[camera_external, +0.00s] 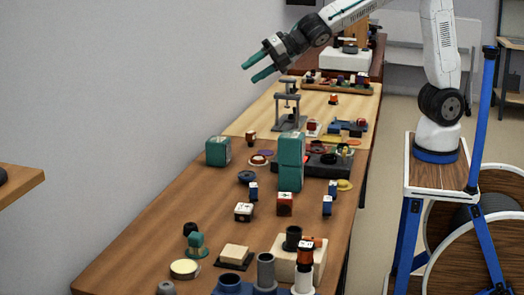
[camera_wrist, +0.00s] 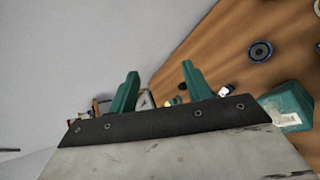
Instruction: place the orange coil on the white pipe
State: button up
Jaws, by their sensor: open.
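My gripper (camera_external: 250,72) is open and empty, raised high over the far left part of the table, near the wall. Its two green fingers stand apart in the wrist view (camera_wrist: 160,70). A white pipe (camera_external: 303,278) stands upright at the near right of the table. A small orange and dark part (camera_external: 305,254), which may be the orange coil, shows at the pipe's top; I cannot tell whether it sits on the pipe or stands behind it. My gripper is far from both. Neither can be made out in the wrist view.
A grey pipe (camera_external: 265,270) stands left of the white one. A beige block (camera_external: 282,262) is behind them. Tall green boxes (camera_external: 291,175), a green box (camera_external: 218,151) and a grey stand (camera_external: 289,105) rise from the table. Bare wood (camera_external: 150,245) lies at the near left.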

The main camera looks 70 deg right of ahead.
jog(key=s+d+m+g+h, duration=0.25)
jog(key=s+d+m, duration=0.6)
jog(key=d, duration=0.45)
jog(key=s+d+m+g+h, duration=0.1)
jog(key=s+d+m+h, duration=0.3)
jog(key=s+d+m, duration=0.7)
jog(key=s+d+f+m+g, duration=0.1)
jog(key=s+d+m, duration=0.1)
jog(key=s, duration=0.4)
jog(key=s+d+f+m+g+y, duration=0.1)
jog(key=s+d+f+m+g, duration=0.1)
jog(key=s+m, duration=0.2)
jog(key=s+d+f+m+g, duration=0.2)
jog(key=s+m, duration=0.1)
jog(key=s, duration=0.5)
jog(key=shift+s+f, duration=0.2)
